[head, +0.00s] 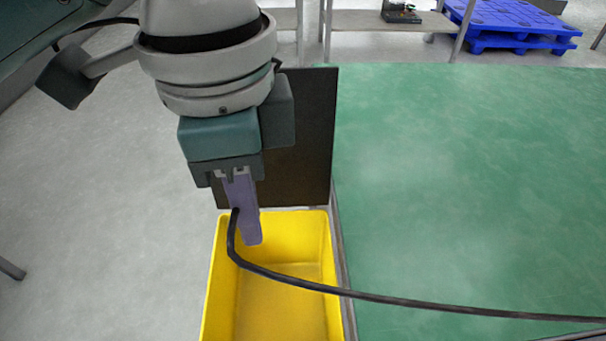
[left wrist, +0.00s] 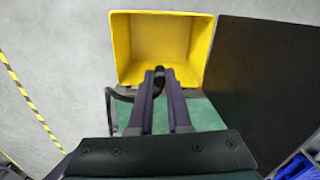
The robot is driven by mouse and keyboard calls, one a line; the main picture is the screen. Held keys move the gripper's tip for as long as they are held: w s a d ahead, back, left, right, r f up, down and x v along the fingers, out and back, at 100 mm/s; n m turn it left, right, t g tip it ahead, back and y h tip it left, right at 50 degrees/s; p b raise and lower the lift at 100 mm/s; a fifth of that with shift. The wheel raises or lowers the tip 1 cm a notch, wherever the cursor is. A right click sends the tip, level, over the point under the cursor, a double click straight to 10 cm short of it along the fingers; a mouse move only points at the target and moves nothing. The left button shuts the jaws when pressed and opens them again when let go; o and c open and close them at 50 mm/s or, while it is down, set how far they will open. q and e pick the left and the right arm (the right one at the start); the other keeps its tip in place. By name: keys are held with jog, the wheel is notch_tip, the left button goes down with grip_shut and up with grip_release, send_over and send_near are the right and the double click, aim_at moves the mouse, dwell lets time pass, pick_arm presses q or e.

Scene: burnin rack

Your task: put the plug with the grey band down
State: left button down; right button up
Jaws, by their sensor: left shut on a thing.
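My left gripper (head: 252,238) hangs from above over the back part of a yellow bin, its purple fingers pointing down. In the left wrist view it is shut on a small dark plug (left wrist: 159,71), held between the fingertips. The plug is mostly hidden by the fingers, and I cannot make out a grey band. A black cable (head: 400,299) comes from near the fingers, bends over the bin and runs right across the green table top. The cable also shows left of the fingers in the left wrist view (left wrist: 123,97). My right gripper is not in view.
The yellow bin (head: 326,262) stands beside the left edge of the green table top (head: 470,180); what shows of its inside looks empty. A dark upright panel (head: 312,130) stands behind it. Blue pallets (head: 515,25) lie on the floor far back. The visible table top is clear except for the cable.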

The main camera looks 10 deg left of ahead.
pick_arm(q)
jog(key=shift+m, duration=0.7)
jog(key=f+b, duration=0.3)
jog(key=f, duration=0.4)
jog(key=f+b, duration=0.4)
jog(key=f, duration=0.3)
jog(key=d+f+b, duration=0.1)
jog(key=f+b, duration=0.3)
jog(key=f, duration=0.2)
jog(key=shift+w+f, duration=0.25)
jog(key=shift+f, duration=0.15)
notch_tip(320, 180, down, 4)
jog(key=shift+f+b, duration=0.1)
jog(key=shift+b, duration=0.95)
jog(key=shift+a, duration=0.1)
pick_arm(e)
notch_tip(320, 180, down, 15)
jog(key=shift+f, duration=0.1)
pick_arm(q)
jog(key=c, duration=0.9)
grip_release()
jog(key=shift+o, duration=0.2)
